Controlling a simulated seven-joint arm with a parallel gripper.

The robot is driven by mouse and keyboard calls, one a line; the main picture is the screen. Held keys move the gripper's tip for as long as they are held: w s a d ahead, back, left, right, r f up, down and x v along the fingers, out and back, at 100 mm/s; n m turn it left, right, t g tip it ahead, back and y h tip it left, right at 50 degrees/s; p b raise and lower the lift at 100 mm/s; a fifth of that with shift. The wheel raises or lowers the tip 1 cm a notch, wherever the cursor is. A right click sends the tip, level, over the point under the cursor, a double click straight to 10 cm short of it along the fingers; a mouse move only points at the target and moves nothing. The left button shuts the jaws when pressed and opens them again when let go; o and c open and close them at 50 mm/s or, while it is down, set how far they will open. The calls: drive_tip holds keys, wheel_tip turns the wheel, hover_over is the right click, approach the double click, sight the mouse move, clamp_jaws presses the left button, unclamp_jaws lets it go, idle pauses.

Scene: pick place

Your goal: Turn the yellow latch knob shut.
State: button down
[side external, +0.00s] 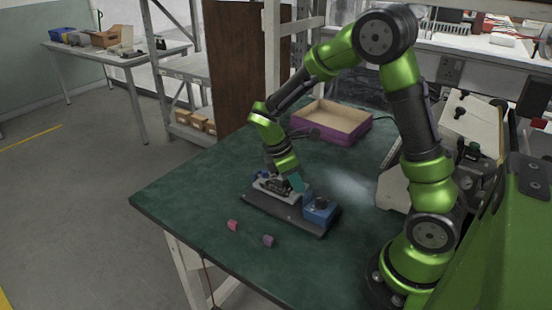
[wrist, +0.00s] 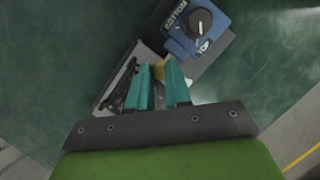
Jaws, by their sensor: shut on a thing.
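In the side view my gripper (side external: 297,182) points down at the dark base board (side external: 283,209), which lies on the table. There the knob is hidden behind the fingers. A light grey plate with dark parts (side external: 266,184) is on the board beside the fingers.
A blue box (side external: 321,210) with a black dial stands on the board's right end; the dial (wrist: 200,22) has a white pointer line. A pink piece (side external: 233,225) and a purple piece (side external: 268,241) lie in front. A purple-sided tray (side external: 333,137) stands behind. The green table's left side is clear.

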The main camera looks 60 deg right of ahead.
drive_tip(key=m, duration=0.2)
drive_tip(key=m+y, duration=0.1)
drive_tip(key=m, duration=0.1)
drive_tip(key=shift+w+d+g, duration=0.15)
drive_tip(key=shift+g, duration=0.15)
drive_tip(key=m, duration=0.1)
drive_tip(key=m+y, duration=0.1)
drive_tip(key=m, duration=0.1)
drive_tip(key=shift+d+m+g+y, duration=0.1)
drive_tip(key=shift+m+g+y, duration=0.2)
drive_tip(key=m+y, duration=0.1)
drive_tip(key=m, duration=0.2)
drive_tip(key=m+y, duration=0.1)
drive_tip(key=m, duration=0.2)
drive_tip(key=shift+d+y, duration=0.2)
drive_tip(key=shift+y, duration=0.1)
drive_tip(key=shift+m, duration=0.4)
drive_tip(key=c, duration=1.1)
unclamp_jaws()
drive_tip(key=shift+o, duration=0.2)
drive_tip(key=v, duration=1.7)
drive_tip(key=shift+s, duration=0.2)
